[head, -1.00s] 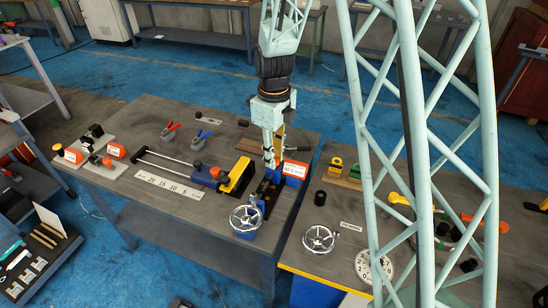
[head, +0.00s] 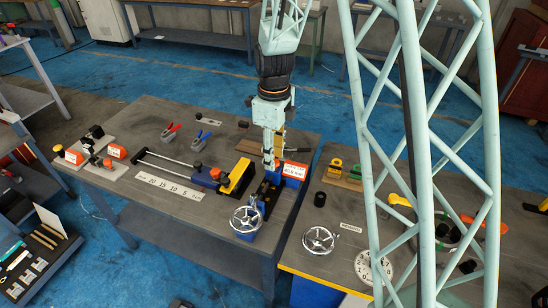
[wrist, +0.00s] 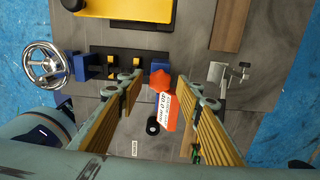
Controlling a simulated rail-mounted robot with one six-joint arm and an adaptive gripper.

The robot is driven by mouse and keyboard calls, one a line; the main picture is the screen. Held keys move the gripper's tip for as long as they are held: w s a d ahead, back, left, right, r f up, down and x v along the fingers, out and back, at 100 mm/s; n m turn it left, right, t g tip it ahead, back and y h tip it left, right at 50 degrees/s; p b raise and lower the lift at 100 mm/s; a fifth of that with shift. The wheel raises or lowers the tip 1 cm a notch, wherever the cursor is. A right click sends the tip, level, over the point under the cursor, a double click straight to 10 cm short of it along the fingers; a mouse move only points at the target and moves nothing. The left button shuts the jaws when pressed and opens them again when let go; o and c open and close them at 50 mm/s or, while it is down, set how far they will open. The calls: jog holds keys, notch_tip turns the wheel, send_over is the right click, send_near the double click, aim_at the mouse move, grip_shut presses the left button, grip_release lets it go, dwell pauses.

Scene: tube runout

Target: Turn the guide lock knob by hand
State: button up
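My gripper (wrist: 158,92) is open, with its two ribbed fingers apart in the wrist view. A small red knob-like part (wrist: 160,78) shows between the fingertips, apart from both; I cannot tell for certain that it is the guide lock knob. Just beside it is an orange-red block (wrist: 166,110) with a white "40.0 mm" label. In the head view my gripper (head: 270,165) points down over the black fixture, left of the labelled block (head: 295,170), and its fingers hide part of the fixture. A silver handwheel (head: 246,218) is at the fixture's front, also in the wrist view (wrist: 45,65).
A yellow-topped stop (head: 238,175) and a white scale strip (head: 168,185) lie left of my gripper. A small black cylinder (wrist: 152,126) stands near the labelled block. A second handwheel (head: 319,239) is on the right table. The left table's front is mostly clear.

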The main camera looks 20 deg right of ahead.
jog(key=shift+r+p, duration=1.35)
jog(key=shift+r, duration=1.25)
jog(key=shift+r, duration=0.1)
notch_tip(320, 180, up, 12)
jog(key=shift+s, duration=0.1)
